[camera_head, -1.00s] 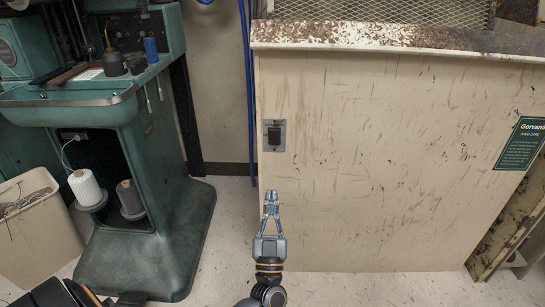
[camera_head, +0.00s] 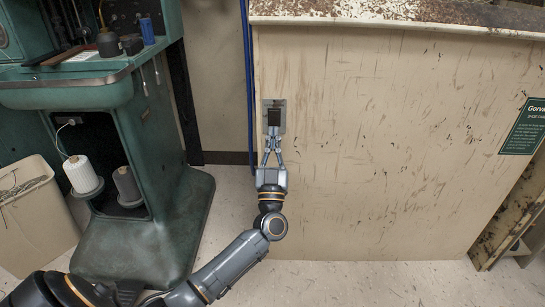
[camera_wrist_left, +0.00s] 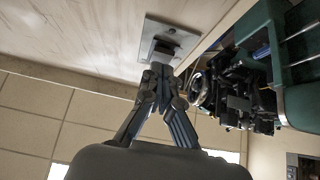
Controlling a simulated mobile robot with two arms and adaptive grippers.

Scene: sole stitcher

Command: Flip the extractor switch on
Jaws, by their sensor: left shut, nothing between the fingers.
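The extractor switch (camera_head: 274,117) is a dark rocker on a grey metal plate, set in the left part of the cream cabinet front. My left gripper (camera_head: 272,137) is shut and empty, with its fingertips at the lower part of the switch. In the left wrist view the switch (camera_wrist_left: 165,48) shows just beyond the shut fingertips (camera_wrist_left: 158,72). The fingertips overlap the lower edge of the switch there, and I cannot tell whether they touch it. My right gripper is not in view.
The cream cabinet (camera_head: 390,150) has a rusty top edge and a green sign (camera_head: 525,127). A green stitching machine (camera_head: 140,230) with thread cones stands at the left, beside a cream bin (camera_head: 35,220). A blue pipe (camera_head: 247,80) runs up the wall left of the cabinet. The floor in front is clear.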

